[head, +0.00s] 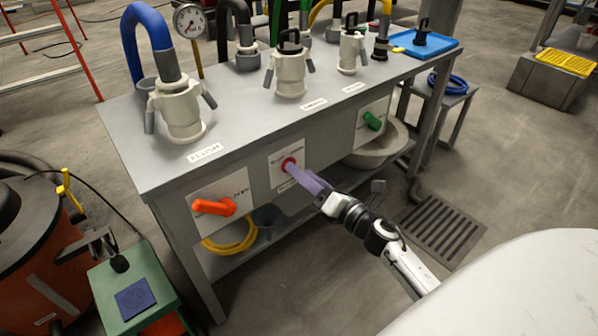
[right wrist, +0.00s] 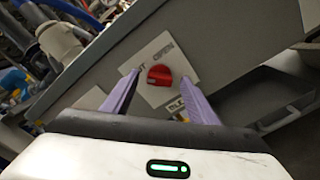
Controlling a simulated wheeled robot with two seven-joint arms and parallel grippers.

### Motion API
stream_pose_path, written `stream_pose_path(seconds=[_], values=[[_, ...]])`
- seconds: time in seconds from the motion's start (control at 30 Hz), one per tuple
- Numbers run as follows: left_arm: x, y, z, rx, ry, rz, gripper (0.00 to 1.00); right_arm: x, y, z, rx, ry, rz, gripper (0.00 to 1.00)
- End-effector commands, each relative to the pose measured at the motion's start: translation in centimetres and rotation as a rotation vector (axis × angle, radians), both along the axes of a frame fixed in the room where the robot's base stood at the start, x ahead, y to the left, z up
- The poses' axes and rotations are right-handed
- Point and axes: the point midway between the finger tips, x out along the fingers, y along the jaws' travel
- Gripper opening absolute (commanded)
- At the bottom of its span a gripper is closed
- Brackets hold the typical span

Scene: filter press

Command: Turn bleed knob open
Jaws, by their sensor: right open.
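The red bleed knob (head: 289,164) sits on a white label plate (head: 287,163) on the front of the grey bench. In the right wrist view the knob (right wrist: 159,75) shows a raised grip, and its plate has "OPEN" printed at the top right. A word at its left is partly hidden by a finger. My right gripper (head: 297,170) is open, its purple fingers reaching toward the knob. In the right wrist view the fingertips (right wrist: 161,78) stand apart on either side of the knob. I cannot tell whether they touch it. My left gripper is not in view.
An orange lever (head: 214,206) and a green lever (head: 373,121) flank the knob on the bench front. White couplings (head: 180,108) stand on the bench top (head: 232,110). A green box (head: 136,285) stands at lower left.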

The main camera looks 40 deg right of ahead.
Motion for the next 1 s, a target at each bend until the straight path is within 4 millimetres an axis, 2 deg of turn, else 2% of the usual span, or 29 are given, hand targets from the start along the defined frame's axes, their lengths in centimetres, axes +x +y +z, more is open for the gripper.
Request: stream_pose_path(seconds=[0.03,0.2,0.5,0.57,0.77,1.0], values=[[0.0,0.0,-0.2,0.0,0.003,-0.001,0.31,0.8,0.1,0.0,0.0,-0.001,0.0,0.53],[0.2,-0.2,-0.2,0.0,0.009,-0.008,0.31,2.2,0.2,-0.1,0.003,0.001,-0.001,0.53],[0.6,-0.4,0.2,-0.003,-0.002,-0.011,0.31,2.5,0.2,0.0,0.003,0.001,-0.001,0.53],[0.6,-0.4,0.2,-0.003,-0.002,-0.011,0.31,2.5,0.2,-0.1,0.003,0.001,-0.001,0.46],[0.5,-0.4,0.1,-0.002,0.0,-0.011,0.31,2.5,0.2,-0.1,0.003,0.001,-0.001,0.13],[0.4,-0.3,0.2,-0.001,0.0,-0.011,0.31,2.5,0.2,0.0,0.02,0.002,-0.001,0.12]])
